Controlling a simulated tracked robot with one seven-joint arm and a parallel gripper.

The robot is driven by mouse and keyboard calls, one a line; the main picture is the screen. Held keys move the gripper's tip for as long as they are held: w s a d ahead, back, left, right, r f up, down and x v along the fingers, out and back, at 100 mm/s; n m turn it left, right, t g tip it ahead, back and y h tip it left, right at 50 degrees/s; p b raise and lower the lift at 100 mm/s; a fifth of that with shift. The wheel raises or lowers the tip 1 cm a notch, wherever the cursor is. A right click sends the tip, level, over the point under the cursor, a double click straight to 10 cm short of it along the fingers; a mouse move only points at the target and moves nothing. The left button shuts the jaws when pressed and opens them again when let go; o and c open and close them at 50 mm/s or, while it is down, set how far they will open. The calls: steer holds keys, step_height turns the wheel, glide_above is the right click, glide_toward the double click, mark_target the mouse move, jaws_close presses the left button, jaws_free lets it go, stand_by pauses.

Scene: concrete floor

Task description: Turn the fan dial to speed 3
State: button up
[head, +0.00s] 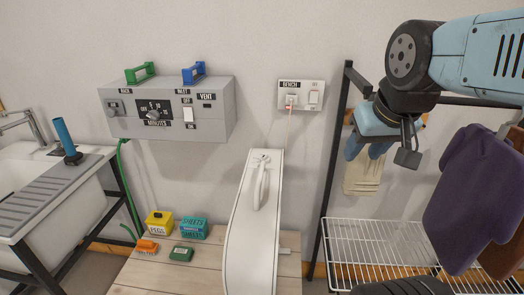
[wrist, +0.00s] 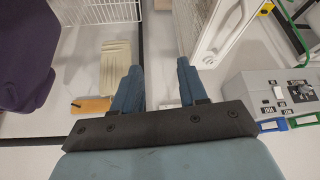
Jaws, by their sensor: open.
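A grey wall box (head: 215,110) carries a black dial plate with a round knob (head: 153,115), marked OFF, several numbers and MINUTES. No dial labelled as a fan speed is legible. My gripper (head: 367,150) is open and empty, high at the right, in front of the wall and apart from both. Its blue fingers show spread in the wrist view (wrist: 158,88).
A wooden bench (head: 205,270) holds small yellow, teal, orange and green items. A wire rack (head: 400,250) and hanging purple cloth (head: 470,195) are at right. A sink (head: 60,180) is at left.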

steer(key=shift+o, duration=1.3)
steer(key=shift+w+r, duration=0.1)
steer(key=shift+o, duration=0.4)
steer(key=w+a+r+n+g, duration=0.1)
steer(key=w+a+r+n, duration=0.1)
steer(key=w, duration=0.4)
steer(key=a+n, duration=0.1)
steer(key=n, duration=0.1)
steer(key=shift+w+n, duration=0.15)
steer(key=shift+n, duration=0.25)
steer(key=n+g, duration=0.5)
steer(key=n, duration=1.3)
glide_above(265, 155)
step_height(265, 155, down, 8)
step_height(265, 155, down, 13)
steer(key=shift+f, duration=0.1)
steer(key=shift+c, duration=0.4)
